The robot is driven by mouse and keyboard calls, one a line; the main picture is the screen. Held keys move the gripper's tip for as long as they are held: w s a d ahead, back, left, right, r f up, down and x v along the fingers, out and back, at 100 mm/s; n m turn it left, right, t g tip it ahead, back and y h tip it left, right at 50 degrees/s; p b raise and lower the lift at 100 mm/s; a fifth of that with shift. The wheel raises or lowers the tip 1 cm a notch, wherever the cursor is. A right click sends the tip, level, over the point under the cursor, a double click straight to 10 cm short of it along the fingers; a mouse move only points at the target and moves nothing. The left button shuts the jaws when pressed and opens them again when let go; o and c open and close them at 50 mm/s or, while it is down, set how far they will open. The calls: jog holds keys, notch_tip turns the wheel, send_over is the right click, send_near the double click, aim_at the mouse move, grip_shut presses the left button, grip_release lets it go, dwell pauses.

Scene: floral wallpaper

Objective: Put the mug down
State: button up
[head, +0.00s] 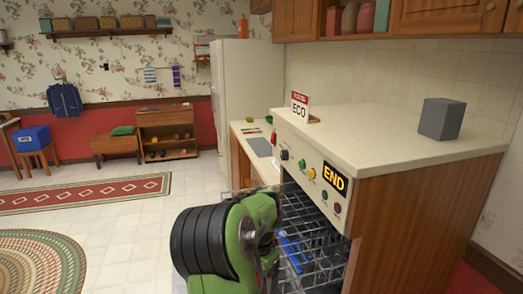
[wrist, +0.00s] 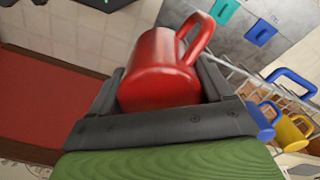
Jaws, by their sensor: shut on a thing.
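A red mug (wrist: 152,62) with a looped handle fills the middle of the wrist view. My gripper (wrist: 160,88) is shut on it, with one dark finger on each side of its body. The mug appears tilted in the wrist picture. In the head view my green and black arm reaches toward the open dishwasher (head: 326,176) and hides the gripper and the mug. The wire rack (head: 318,232) shows inside it.
A blue mug (wrist: 262,120) and a yellow mug (wrist: 292,131) stand at the right of the wrist view, by rack wires. A grey block (head: 440,119) and an ECO sign (head: 300,106) stand on the worktop (head: 375,135), whose middle is clear.

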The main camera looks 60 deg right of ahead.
jog(key=w+a+f+n, duration=0.5)
jog(key=w+a+n, duration=0.1)
jog(key=a, duration=0.5)
jog(key=w+a+f+n, duration=0.5)
jog(key=w+a+n, duration=0.1)
jog(key=a, duration=0.5)
jog(key=w+a+f+n, duration=0.5)
jog(key=a+n, duration=0.3)
jog(key=a, duration=0.3)
jog(key=shift+w, duration=0.8)
